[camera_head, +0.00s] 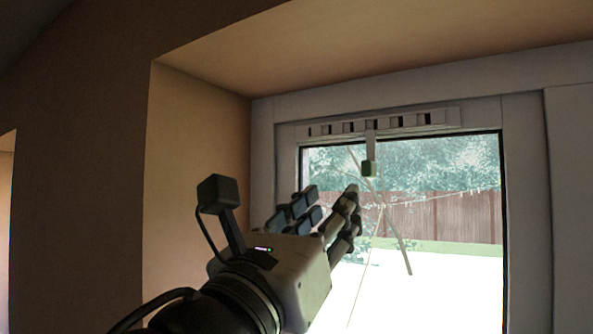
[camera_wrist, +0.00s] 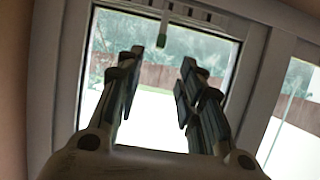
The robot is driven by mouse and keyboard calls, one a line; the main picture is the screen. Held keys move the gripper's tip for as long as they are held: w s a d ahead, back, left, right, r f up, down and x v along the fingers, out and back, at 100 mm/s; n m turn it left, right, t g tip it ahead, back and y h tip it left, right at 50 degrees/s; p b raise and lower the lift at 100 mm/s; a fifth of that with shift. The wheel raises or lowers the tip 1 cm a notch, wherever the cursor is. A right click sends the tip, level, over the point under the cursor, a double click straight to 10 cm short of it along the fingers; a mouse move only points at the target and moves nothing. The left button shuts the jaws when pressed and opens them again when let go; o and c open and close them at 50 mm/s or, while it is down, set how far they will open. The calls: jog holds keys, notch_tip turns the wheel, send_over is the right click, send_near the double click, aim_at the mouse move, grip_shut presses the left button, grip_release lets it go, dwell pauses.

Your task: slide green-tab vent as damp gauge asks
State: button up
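The slide vent (camera_head: 410,121) is a pale slotted strip across the top of the window frame, with several dark slots showing. A pale stem hangs from it and ends in a small green tab (camera_head: 369,169), in front of the glass. In the wrist view the green tab (camera_wrist: 161,41) is at top centre, beyond and between the fingertips. My gripper (camera_head: 333,190) is open and empty, below and left of the tab in the head view, and apart from it. The wrist view also shows my gripper (camera_wrist: 162,60) with its fingers spread. No damp gauge is in view.
The window sits in a deep recess with a plaster side wall (camera_head: 198,175) at left and a sloping soffit (camera_head: 370,45) above. The window pane (camera_head: 450,215) shows a fence and foliage outside. The space between my gripper and the tab looks clear.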

aim_at(366, 170)
jog(key=p+x, duration=0.4)
jog(key=x, duration=1.3)
jog(key=shift+d+f, duration=0.15)
jog(key=shift+d, duration=0.05)
grip_shut()
